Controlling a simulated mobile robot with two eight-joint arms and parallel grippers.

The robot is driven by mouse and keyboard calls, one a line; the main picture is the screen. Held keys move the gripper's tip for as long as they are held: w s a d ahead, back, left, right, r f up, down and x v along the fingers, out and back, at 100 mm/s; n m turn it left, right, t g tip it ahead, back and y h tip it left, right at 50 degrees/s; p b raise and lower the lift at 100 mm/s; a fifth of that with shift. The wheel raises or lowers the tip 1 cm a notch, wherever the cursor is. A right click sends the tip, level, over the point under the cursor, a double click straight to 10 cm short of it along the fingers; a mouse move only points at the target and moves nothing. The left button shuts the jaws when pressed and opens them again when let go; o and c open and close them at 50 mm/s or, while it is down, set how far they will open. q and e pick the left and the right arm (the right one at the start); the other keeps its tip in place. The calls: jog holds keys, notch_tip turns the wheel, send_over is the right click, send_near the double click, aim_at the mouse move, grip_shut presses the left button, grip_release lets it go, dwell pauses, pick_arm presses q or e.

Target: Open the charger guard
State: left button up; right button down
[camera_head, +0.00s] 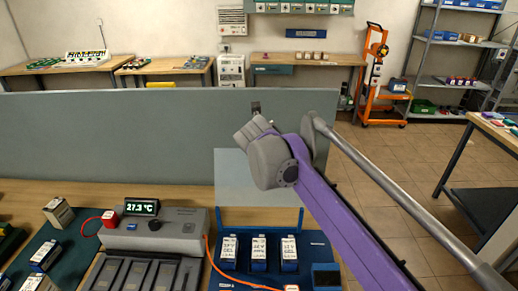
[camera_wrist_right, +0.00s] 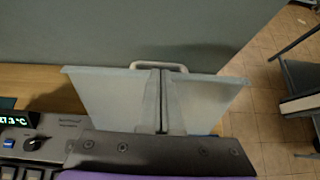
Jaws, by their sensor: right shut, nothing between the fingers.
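The charger guard (camera_head: 230,180) is a clear, pale panel. In the head view it stands roughly upright along the back of the blue charger. My right gripper (camera_head: 250,130) is at the panel's top edge, shut and empty, and my wrist hides the panel's upper right part. In the right wrist view the guard (camera_wrist_right: 100,90) lies behind my shut fingers (camera_wrist_right: 161,72). A pale loop handle (camera_wrist_right: 140,65) shows at the top, close to the fingertips; I cannot tell whether they touch it. The blue charger (camera_head: 318,250) holds several white-labelled batteries, uncovered. My left gripper is out of view.
A grey charging unit (camera_head: 180,222) with a green display sits left of the charger. An orange cable (camera_head: 210,255) runs between them. A grey partition (camera_head: 120,135) stands close behind the bench. Open floor lies to the right.

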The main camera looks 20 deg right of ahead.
jog(key=shift+w+d, duration=0.15)
jog(key=shift+w, duration=0.6)
